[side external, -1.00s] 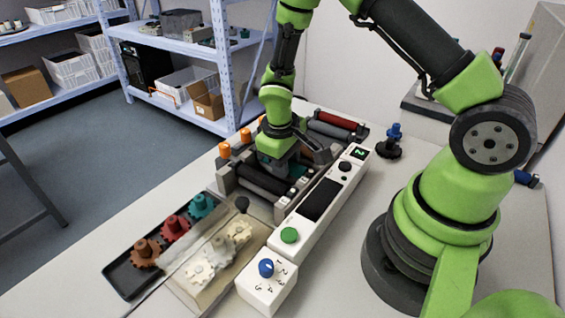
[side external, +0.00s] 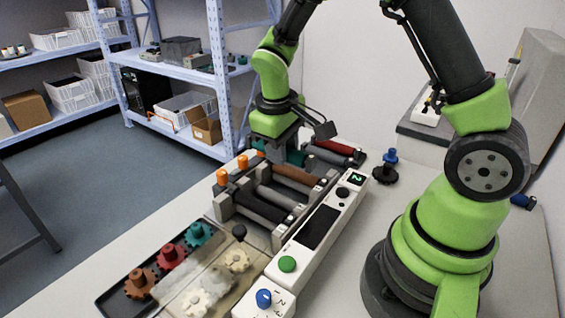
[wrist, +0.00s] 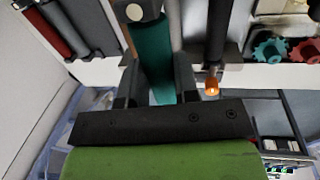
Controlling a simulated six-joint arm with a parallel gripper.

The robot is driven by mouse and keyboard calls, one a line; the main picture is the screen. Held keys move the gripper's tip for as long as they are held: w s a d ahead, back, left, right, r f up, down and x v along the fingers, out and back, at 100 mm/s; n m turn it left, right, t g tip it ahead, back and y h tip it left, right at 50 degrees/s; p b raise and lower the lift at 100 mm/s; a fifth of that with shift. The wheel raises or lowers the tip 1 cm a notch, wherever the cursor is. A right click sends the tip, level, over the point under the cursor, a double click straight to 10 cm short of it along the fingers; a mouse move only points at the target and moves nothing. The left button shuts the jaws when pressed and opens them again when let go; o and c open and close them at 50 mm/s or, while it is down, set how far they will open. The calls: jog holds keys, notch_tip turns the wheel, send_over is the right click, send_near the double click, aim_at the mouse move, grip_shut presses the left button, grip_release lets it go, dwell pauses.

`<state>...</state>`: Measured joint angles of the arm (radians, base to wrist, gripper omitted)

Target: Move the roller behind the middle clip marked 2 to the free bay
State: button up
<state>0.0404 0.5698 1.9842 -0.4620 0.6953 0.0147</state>
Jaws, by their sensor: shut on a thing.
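My gripper (wrist: 155,85) is shut on a teal roller (wrist: 153,55), with one finger on each side of it in the wrist view. In the side view my gripper (side external: 289,150) is over the far part of the printer, and the teal roller (side external: 296,157) shows partly beneath it. I cannot tell its exact height over the frame. Nearer in the printer lie a black roller (side external: 258,208), a grey roller (side external: 277,198) and a brown roller (side external: 298,174). Orange clips (side external: 242,161) stand along the left side; one orange clip (wrist: 212,85) shows right of my gripper. Clip numbers are unreadable.
A red roller (side external: 332,146) and a dark grey roller lie at the back. A white control panel (side external: 307,238) with a small display runs along the right side. A black tray (side external: 112,296) of gears lies front left. A blue-topped knob stand (side external: 388,168) is at right.

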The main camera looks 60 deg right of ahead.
jog(key=shift+r, duration=0.2)
jog(key=shift+d, duration=0.1)
jog(key=shift+w+d+f+m, duration=0.15)
jog(key=shift+d+m, duration=0.1)
jog(key=shift+m, duration=0.55)
jog(key=d+m, duration=0.2)
jog(key=m, duration=0.3)
jog(key=w+d+f+m+g+y, duration=0.1)
jog(key=d+m, duration=0.1)
jog(key=m, duration=0.3)
jog(key=d+m, duration=0.3)
jog(key=m, duration=0.3)
jog(key=shift+w+f+g+y, duration=0.2)
jog(key=shift+w+g+y, duration=0.05)
jog(key=shift+g+y, duration=0.15)
jog(key=shift+d+f+m+t+y, duration=0.3)
jog(key=shift+d+f+m, duration=1)
jog(key=shift+m, duration=1.75)
jog(key=shift+d+f+m+t+y, duration=0.3)
jog(key=shift+d+f+m, duration=1)
jog(key=shift+m, duration=1.8)
jog(key=shift+d+f+m+t+y, duration=0.3)
jog(key=shift+d+f+m, duration=1)
jog(key=shift+m, duration=1.75)
jog(key=shift+d+r, duration=0.3)
jog(key=shift+f, duration=1.15)
